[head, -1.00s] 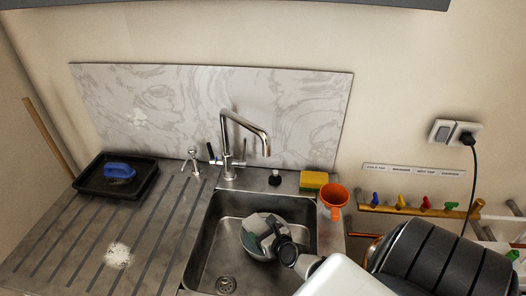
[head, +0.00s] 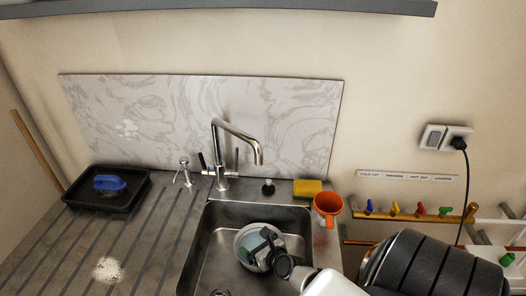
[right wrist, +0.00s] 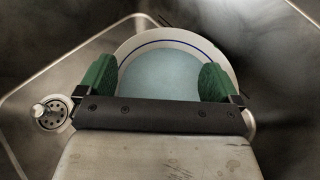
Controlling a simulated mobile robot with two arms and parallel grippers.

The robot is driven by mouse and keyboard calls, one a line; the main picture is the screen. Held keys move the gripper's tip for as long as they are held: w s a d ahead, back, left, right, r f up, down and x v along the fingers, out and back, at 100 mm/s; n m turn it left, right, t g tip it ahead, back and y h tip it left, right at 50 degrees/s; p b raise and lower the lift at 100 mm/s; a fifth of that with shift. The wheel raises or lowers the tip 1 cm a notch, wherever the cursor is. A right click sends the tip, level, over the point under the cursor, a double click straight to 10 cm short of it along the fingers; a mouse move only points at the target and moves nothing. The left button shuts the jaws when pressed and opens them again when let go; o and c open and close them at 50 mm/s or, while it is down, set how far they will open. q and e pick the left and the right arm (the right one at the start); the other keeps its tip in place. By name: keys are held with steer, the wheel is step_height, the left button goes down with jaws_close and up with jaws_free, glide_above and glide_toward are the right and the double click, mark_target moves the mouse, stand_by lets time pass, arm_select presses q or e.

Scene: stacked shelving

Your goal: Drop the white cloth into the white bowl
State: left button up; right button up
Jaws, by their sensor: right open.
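The white bowl (head: 244,238) sits in the sink basin. In the right wrist view the bowl (right wrist: 142,41) has a white rim with a thin blue line and a smooth pale blue-grey inside. My right gripper (head: 262,248) is over the bowl. Its green fingers (right wrist: 160,80) are wide apart with nothing between them, one at each side of the bowl's opening. I cannot make out a separate white cloth in the bowl; the gripper hides its near part. A speckled white patch (head: 108,269) lies on the drainboard, and I cannot tell what it is. My left gripper is not in view.
The metal sink (head: 220,262) has a tall faucet (head: 236,140) behind it. An orange funnel (head: 327,205) and a yellow sponge (head: 307,188) stand at its back right. A black tray (head: 105,200) with a blue brush (head: 109,184) is at the left. The left drainboard is mostly clear.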

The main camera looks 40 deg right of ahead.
steer(key=shift+r+p, duration=0.4)
steer(key=shift+r, duration=0.15)
steer(key=shift+s+r+p, duration=0.2)
steer(key=shift+r+p, duration=0.05)
steer(key=shift+p, duration=0.1)
steer(key=v, duration=1.1)
steer(key=shift+s, duration=0.25)
steer(key=shift+a, duration=0.15)
